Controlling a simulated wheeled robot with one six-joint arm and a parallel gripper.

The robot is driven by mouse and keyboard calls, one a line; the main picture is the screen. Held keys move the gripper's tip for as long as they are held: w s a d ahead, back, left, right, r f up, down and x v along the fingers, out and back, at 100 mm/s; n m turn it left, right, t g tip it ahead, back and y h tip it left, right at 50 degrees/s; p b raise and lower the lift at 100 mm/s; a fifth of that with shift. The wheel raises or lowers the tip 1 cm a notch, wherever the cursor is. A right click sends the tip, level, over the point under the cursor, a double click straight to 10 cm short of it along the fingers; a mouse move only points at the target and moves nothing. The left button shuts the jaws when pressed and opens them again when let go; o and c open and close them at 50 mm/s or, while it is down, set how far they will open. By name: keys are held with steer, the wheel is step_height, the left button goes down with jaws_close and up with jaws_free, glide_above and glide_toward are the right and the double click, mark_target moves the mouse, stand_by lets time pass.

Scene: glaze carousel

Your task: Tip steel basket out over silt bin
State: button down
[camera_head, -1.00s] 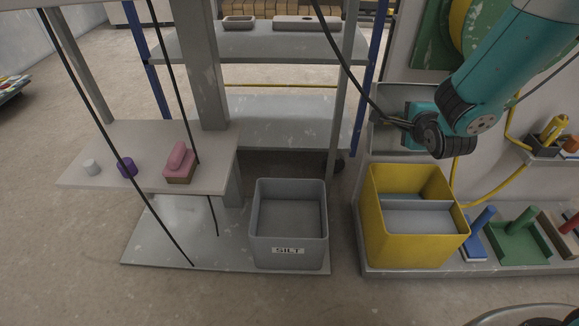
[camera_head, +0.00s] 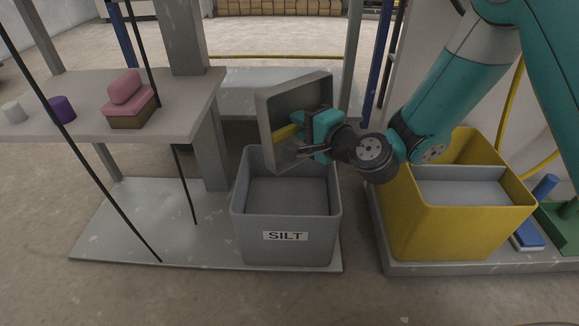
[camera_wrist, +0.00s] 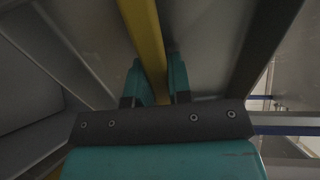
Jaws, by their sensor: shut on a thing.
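The steel basket (camera_head: 267,118) is a grey open box, held strongly tilted above the silt bin, its open side facing my gripper. My gripper (camera_head: 300,134) is shut on the basket's yellow handle (camera_head: 287,132). The yellow handle also shows between the fingers in the wrist view (camera_wrist: 148,40). The silt bin (camera_head: 287,252) is a grey open box labelled SILT, standing upright on the floor plate. The part of its inside that shows looks empty. The basket's lower edge is close to the bin's back rim; I cannot tell if they touch.
A yellow bin (camera_head: 455,232) with a grey insert stands to the right on a low plinth. At left a shelf (camera_head: 180,115) bears a pink block on a brown one, a purple piece and a white cup. A thin dark rod (camera_head: 90,165) crosses in front of the shelf.

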mark_target(294, 133)
steer(key=shift+s+a+f+n+y+b, duration=0.15)
steer(key=shift+s+a+f+y+b, duration=0.1)
steer(key=shift+a+f+b, duration=0.3)
steer(key=shift+s+a+f+n+y+b, duration=0.15)
steer(key=shift+a+f+y+b, duration=0.1)
steer(key=shift+a+f+b, duration=0.25)
steer(key=shift+s+a+r, duration=0.1)
steer(key=shift+s+a, duration=0.05)
steer(key=shift+a, duration=0.1)
steer(key=shift+a+r+g, duration=0.15)
steer(key=shift+g, duration=0.25)
steer(key=shift+r+g+h+p, duration=0.3)
steer(key=shift+g+h+p, duration=0.3)
steer(key=shift+h, duration=0.1)
steer(key=shift+p, duration=1.2)
steer(key=g+h+p, duration=0.1)
steer(key=p, duration=0.2)
steer(key=shift+r, duration=0.1)
